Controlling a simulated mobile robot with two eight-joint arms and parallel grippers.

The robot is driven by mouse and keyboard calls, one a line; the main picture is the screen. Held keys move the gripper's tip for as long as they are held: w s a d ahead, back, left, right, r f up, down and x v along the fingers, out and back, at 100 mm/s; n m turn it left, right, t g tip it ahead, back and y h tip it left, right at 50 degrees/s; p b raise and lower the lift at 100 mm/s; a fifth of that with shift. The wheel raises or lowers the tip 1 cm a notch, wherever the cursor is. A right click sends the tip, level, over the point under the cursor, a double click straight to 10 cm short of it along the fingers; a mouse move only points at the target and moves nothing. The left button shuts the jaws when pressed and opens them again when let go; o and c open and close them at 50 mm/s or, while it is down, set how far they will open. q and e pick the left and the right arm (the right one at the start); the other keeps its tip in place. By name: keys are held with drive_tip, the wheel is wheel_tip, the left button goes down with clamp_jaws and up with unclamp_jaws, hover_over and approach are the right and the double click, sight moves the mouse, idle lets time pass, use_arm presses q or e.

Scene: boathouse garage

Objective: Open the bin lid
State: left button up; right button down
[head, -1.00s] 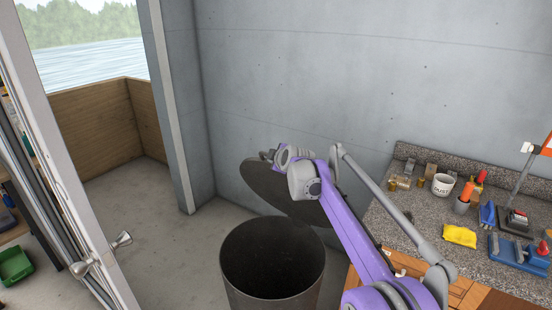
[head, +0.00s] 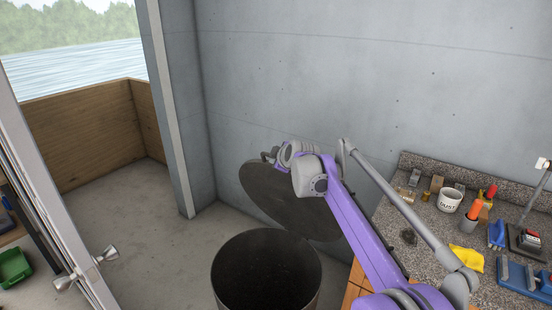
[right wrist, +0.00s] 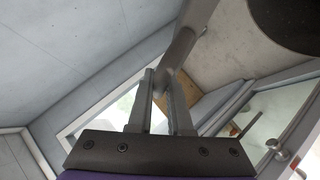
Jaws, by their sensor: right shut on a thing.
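The round dark bin (head: 226,289) stands on the floor at the bottom middle of the head view, its top uncovered and its inside dark. Its dark round lid (head: 300,213) is raised and tilted behind the rim, against the wall side. My right gripper (head: 268,157) is at the lid's upper left edge, partly hidden by my purple arm. In the right wrist view my right gripper (right wrist: 162,80) is shut on a grey bar-like handle (right wrist: 183,45). A dark rounded shape, seemingly part of the lid or bin, shows at the top right there. My left gripper is not in view.
A speckled counter (head: 428,222) on the right holds a white mug (head: 449,200), a yellow cloth (head: 467,259) and several tools. A concrete wall (head: 310,80) stands behind the lid. A glass door (head: 60,235) is at the left, with clear floor between it and the bin.

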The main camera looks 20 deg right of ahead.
drive_tip(key=c, duration=0.8)
unclamp_jaws()
drive_tip(key=shift+r, duration=0.1)
drive_tip(key=shift+c, duration=0.2)
drive_tip(key=shift+s, duration=0.1)
drive_tip(key=v, duration=1)
drive_tip(key=shift+s+r, duration=0.2)
drive_tip(key=shift+s, duration=0.15)
drive_tip(key=s+a+f+m+g, duration=0.2)
drive_tip(key=s+f+m, duration=0.2)
drive_tip(key=s+f, duration=0.5)
drive_tip(key=s+a+f+m+g, duration=0.2)
drive_tip(key=s+f, duration=0.7)
drive_tip(key=s, duration=0.6)
drive_tip(key=s+a+f+m+g, duration=0.2)
drive_tip(key=s+f+m, duration=0.3)
drive_tip(key=s+f, duration=0.5)
drive_tip(key=s, duration=0.3)
drive_tip(key=shift+m, duration=0.3)
